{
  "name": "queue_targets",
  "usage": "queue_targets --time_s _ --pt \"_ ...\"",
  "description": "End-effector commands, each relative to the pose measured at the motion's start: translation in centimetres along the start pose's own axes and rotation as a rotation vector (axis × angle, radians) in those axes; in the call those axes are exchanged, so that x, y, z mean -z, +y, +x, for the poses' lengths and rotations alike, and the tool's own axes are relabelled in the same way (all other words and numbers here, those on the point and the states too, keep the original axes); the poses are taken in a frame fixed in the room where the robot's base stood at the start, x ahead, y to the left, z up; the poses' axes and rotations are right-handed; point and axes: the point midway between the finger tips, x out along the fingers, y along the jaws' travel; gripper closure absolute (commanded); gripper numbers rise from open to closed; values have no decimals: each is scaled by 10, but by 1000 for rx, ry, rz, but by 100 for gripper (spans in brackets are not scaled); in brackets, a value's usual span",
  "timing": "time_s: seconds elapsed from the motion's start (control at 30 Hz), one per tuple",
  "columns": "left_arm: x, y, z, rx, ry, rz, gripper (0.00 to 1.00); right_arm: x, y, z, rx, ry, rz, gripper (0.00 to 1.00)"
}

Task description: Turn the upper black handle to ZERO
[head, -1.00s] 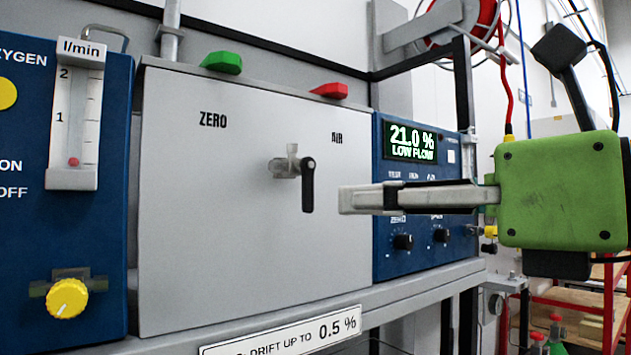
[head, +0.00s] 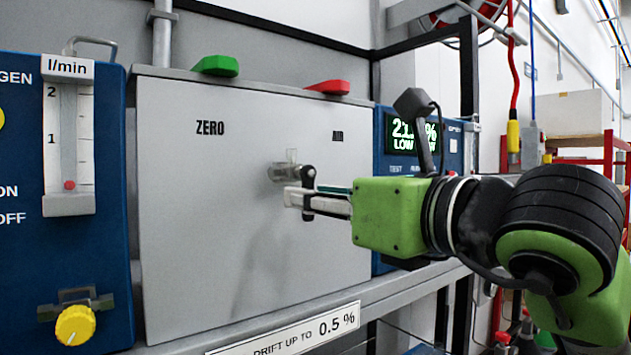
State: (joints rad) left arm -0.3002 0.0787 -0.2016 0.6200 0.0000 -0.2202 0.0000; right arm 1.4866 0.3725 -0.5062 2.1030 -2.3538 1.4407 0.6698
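The black handle (head: 308,180) sits on a small valve (head: 284,172) on the grey panel (head: 210,230). It hangs straight down. The ZERO label (head: 210,128) is up and left of it, and the AIR label (head: 338,136) is up and right. My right gripper (head: 297,198) reaches in from the right, its pale fingers at the handle's lower part. The handle crosses in front of a finger, and I cannot tell whether the fingers are closed on it. No other black handle shows on this panel. My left gripper is out of view.
A green lever (head: 216,66) and a red lever (head: 329,87) stand on the panel's top edge. A blue flow-meter unit (head: 110,250) is at left. A blue display unit (head: 380,150) at right is partly hidden by my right arm.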

Motion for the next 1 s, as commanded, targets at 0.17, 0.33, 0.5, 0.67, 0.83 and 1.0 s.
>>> queue_targets --time_s 0.17,0.33,0.5,0.67,0.83,1.0 --pt "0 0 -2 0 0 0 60 0 0 5 -1 0 -1 72" --pt "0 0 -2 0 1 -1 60 1 0 5 -1 0 -1 72" --pt "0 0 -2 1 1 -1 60 1 0 5 -1 0 -1 100" --pt "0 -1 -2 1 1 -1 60 1 0 5 -1 0 0 100" --pt "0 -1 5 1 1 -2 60 2 1 4 -1 -1 23 100" --pt "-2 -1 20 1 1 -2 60 4 3 4 0 -3 93 100"
